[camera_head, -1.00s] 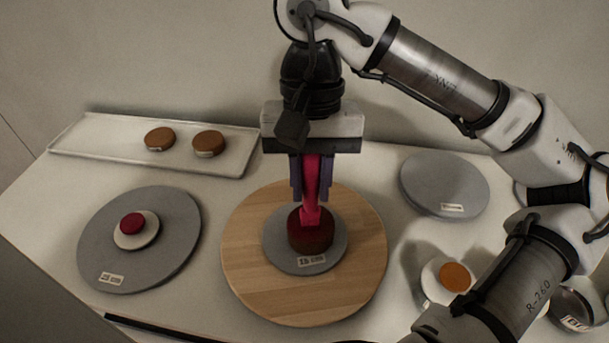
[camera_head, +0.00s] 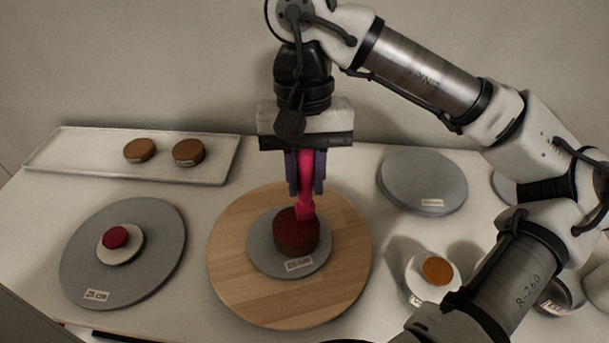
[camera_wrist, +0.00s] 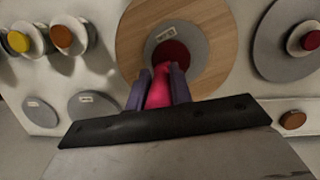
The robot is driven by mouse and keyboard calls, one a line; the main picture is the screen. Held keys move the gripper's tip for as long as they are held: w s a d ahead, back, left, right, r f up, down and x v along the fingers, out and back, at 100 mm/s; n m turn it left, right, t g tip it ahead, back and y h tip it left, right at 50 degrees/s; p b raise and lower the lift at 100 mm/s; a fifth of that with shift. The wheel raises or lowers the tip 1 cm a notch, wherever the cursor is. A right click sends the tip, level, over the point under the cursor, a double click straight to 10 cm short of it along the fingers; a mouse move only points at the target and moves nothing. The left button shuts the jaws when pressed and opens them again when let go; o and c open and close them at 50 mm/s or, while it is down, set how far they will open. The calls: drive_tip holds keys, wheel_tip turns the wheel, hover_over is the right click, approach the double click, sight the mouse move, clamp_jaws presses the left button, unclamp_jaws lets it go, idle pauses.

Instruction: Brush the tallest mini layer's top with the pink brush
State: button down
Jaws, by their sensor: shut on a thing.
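My gripper (camera_head: 306,172) points down and is shut on the pink brush (camera_head: 305,190). The brush also shows between the fingers in the wrist view (camera_wrist: 158,90). The brush's lower end is at the top of a dark red-brown mini layer (camera_head: 296,237). It looks to be touching that top, toward the right side. The layer stands on a small grey disc (camera_head: 262,250) on the round wooden turntable (camera_head: 235,280). In the wrist view the layer's red top (camera_wrist: 172,54) shows just past the brush.
Two brown mini layers (camera_head: 139,150) (camera_head: 188,152) sit on a white tray (camera_head: 80,155) at the back left. A grey board (camera_head: 85,265) at left carries a red-topped piece (camera_head: 115,237). A bare grey disc (camera_head: 424,180) lies right. An orange-topped item (camera_head: 437,270) stands near my arm.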

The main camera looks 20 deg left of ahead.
drive_tip(key=shift+w+a, duration=0.25)
drive_tip(key=shift+w, duration=0.25)
drive_tip(key=shift+w+a, duration=0.1)
drive_tip(key=shift+a, duration=0.1)
drive_tip(key=shift+w+a+r, duration=0.1)
drive_tip(key=shift+a, duration=0.8)
